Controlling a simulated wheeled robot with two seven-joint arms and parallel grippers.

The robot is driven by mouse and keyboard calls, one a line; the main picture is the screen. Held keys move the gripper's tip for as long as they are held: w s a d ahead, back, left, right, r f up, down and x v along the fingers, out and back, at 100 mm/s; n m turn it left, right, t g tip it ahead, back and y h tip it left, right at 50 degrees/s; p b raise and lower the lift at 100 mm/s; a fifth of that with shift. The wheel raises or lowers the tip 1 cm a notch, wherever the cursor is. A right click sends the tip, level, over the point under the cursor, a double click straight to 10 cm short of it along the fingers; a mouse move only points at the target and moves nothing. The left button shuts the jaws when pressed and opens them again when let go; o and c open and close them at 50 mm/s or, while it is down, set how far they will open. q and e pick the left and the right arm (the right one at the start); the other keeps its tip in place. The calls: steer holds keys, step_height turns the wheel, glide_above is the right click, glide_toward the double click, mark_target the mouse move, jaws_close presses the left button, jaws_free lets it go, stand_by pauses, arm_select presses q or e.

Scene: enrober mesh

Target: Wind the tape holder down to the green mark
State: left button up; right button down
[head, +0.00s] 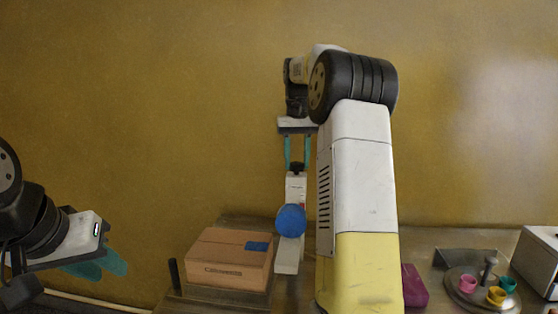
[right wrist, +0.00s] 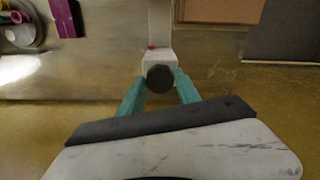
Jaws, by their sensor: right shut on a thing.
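A white upright post (head: 296,187) stands on the table with a dark knob (head: 297,167) on its top. A blue round disc (head: 291,220), perhaps the tape on its holder, sits on the post's front. My right gripper (head: 297,154) points down and is shut on the knob. In the right wrist view the dark knob (right wrist: 160,79) lies between the teal fingers, with a small red spot (right wrist: 151,47) on the white part beyond. I cannot make out a green mark. My left gripper (head: 95,267) is at the far left, away from the post; its finger gap is unclear.
A cardboard box (head: 222,263) with a blue patch stands just left of the post. My right arm hides the table right of it. Further right are a purple block (head: 414,286), a round tray (head: 459,299) with several small coloured cups, and a white box (head: 540,262).

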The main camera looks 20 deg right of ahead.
mark_target(297, 163)
steer(key=shift+m, duration=1.7)
steer(key=c, duration=0.9)
jaws_free()
steer(key=shift+o, duration=0.2)
steer(key=shift+r, duration=0.1)
steer(key=shift+r, duration=3.8)
